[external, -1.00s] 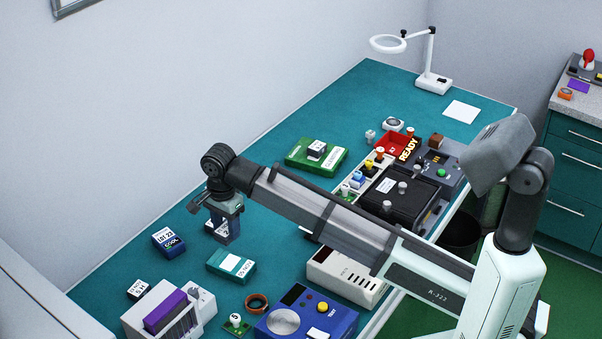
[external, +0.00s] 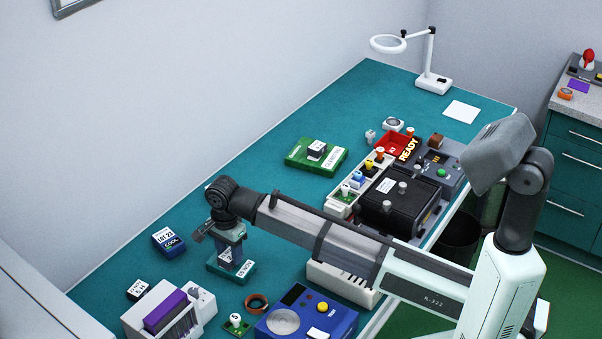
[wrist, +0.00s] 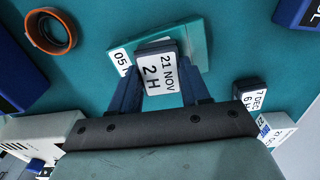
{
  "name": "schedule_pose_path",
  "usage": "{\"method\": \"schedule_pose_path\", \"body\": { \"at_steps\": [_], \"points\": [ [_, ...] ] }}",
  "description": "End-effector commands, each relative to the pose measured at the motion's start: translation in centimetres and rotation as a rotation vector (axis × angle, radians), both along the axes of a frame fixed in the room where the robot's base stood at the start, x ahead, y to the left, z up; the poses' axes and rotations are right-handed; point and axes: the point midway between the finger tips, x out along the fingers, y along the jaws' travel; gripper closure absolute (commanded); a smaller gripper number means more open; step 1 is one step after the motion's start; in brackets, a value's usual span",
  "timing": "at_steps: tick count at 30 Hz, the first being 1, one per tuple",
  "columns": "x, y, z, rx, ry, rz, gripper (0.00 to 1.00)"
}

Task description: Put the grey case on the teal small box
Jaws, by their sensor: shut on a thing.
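The grey case (wrist: 160,72), dark with a white "21 NOV 2 H" label, is between the fingers of my gripper (wrist: 161,88) in the wrist view. The gripper is shut on it. The teal small box (wrist: 197,40) lies flat behind the case in that view, its "05 N…" label partly covered. In the external view my gripper (external: 231,258) points down over the teal small box (external: 215,268), and the fingers largely hide the case. I cannot tell whether the case touches the box top.
A blue box (external: 169,242) lies to the left. A small dark case (external: 137,290) and a rack with a purple part (external: 172,312) stand nearer the front. An orange-brown ring (external: 257,303), a blue tester (external: 305,318) and a cream device (external: 342,284) are close by. Bare mat lies behind.

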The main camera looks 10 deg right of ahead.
Motion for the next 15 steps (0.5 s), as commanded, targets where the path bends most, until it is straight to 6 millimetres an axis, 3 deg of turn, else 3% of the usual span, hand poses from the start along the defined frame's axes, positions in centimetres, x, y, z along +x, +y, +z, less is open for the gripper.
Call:
{"method": "schedule_pose_path", "body": {
  "at_steps": [6, 7, 15],
  "points": [
    [0.0, -0.01, -0.3, -0.001, 0.001, 0.0, 0.86],
    [-0.01, -0.01, -0.3, -0.001, 0.001, 0.0, 0.52],
    [-0.01, -0.01, -0.26, -0.001, 0.001, 0.0, 0.28]
  ]
}}
